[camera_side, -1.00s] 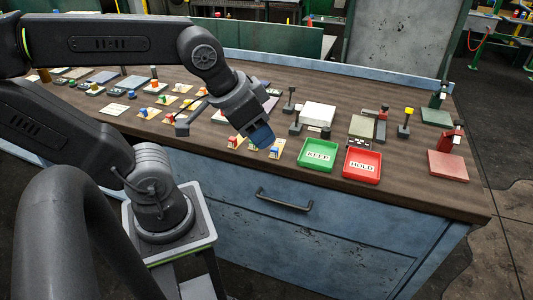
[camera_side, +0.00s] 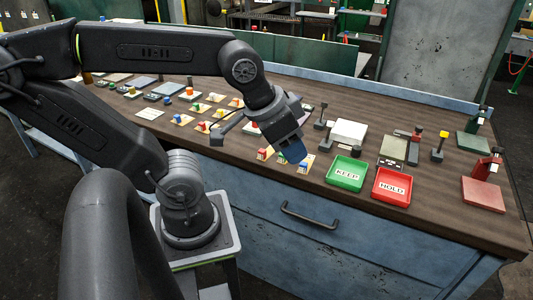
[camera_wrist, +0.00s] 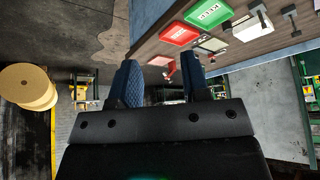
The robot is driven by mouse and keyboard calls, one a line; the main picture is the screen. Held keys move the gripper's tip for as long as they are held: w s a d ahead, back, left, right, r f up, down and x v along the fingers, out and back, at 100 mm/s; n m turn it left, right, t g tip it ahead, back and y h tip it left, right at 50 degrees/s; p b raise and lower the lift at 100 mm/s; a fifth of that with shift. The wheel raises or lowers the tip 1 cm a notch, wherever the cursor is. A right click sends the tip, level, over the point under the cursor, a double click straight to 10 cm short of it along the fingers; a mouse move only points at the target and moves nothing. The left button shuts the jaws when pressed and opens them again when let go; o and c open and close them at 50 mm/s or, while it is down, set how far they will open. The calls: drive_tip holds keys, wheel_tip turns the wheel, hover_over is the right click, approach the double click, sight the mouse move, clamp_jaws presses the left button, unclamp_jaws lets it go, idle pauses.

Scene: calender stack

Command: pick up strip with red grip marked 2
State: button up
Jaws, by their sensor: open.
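Several small cream strips with coloured grips lie on the brown bench top in the side view. A red-grip strip (camera_side: 262,156) lies in the front row, just left of my gripper (camera_side: 293,153). A blue-grip strip (camera_side: 304,168) lies just right of it. More strips (camera_side: 204,126) lie further left, with red among their grips. The numbers are too small to read, so I cannot tell which is marked 2. My gripper is above the front row and hides part of it. In the wrist view my gripper (camera_wrist: 161,88) is open and empty between blue fingers, with no strip visible.
A green KEEP tray (camera_side: 347,174) and a red HOLD tray (camera_side: 391,187) stand right of the strips near the front edge. A white block (camera_side: 349,132) and upright fixtures (camera_side: 439,147) stand behind. Bare bench (camera_side: 440,205) shows right of the HOLD tray.

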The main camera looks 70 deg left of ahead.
drive_tip(key=shift+o, duration=0.8)
drive_tip(key=shift+a, duration=0.1)
drive_tip(key=n+g, duration=0.6)
drive_tip(key=n, duration=2)
hover_over(262, 150)
drive_tip(key=f, duration=1.6)
drive_tip(key=shift+d+f, duration=0.1)
drive_tip(key=shift+d, duration=0.1)
drive_tip(key=shift+a+f, duration=0.15)
drive_tip(key=shift+f, duration=2.95)
